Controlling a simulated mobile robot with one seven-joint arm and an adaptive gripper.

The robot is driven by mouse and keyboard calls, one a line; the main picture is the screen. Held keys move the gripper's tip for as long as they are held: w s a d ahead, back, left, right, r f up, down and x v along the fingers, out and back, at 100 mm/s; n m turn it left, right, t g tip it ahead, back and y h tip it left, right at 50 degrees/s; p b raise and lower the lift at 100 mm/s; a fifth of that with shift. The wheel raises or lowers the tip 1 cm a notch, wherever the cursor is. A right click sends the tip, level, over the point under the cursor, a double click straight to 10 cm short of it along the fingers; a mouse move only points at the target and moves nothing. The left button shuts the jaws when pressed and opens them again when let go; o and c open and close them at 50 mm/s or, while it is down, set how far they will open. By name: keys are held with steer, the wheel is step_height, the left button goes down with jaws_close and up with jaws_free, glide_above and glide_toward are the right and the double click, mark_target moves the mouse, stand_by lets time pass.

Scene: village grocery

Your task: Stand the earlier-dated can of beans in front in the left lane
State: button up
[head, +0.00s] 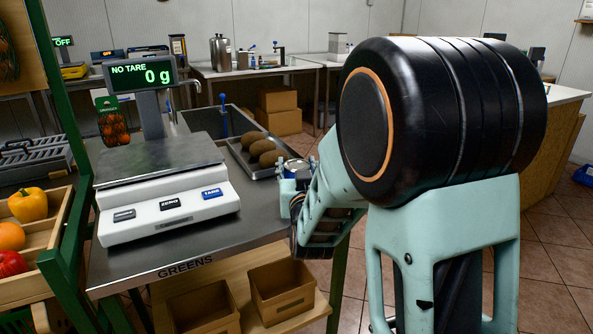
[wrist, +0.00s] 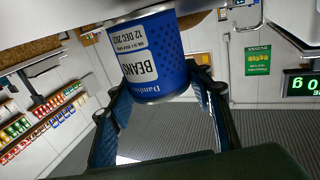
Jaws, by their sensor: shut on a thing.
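A blue can of beans (wrist: 172,60) with a white label fills the upper middle of the wrist view. The label appears inverted and reads BEANS with a date of 12 DEC; the year is partly cut off. My gripper (wrist: 155,98) is shut on the can, a finger on each side. In the head view my gripper (head: 297,183) is beyond my arm, near the right edge of the steel counter, and the can's silvery top (head: 295,167) shows there. My arm hides part of it. No other can of beans and no lane can be made out.
A scale (head: 170,205) reading 0 g stands on the steel counter (head: 190,240), left of my gripper. A tray (head: 240,155) of brown, rounded produce lies close behind the gripper. A crate of peppers (head: 62,215) is far left. Wall shelves (wrist: 45,125) with small goods show in the wrist view.

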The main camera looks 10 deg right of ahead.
steer(key=shift+f, duration=0.3)
steer(key=shift+f, duration=0.15)
steer(key=o, duration=1.3)
steer(key=shift+s, duration=0.1)
steer(key=shift+o, duration=0.2)
